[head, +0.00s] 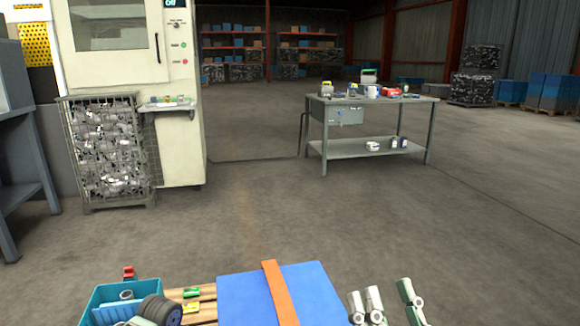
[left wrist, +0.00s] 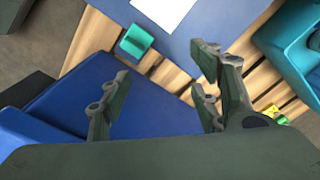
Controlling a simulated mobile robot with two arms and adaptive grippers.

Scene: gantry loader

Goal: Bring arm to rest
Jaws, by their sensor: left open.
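My right gripper (head: 388,288) shows at the bottom of the head view, right of the strapped blue box. Its fingers are spread apart with nothing seen between them. My left gripper (left wrist: 157,92) shows in the left wrist view, open, with nothing held between its fingers. It is above wooden slats and blue surfaces.
A blue box (head: 240,300) with an orange strap (head: 280,295) lies on a wooden pallet, close to a teal bin (head: 97,302) of parts. A teal block (left wrist: 136,41) is near my left fingers. A workbench (head: 345,150) and mesh cage (head: 110,150) stand beyond clear floor.

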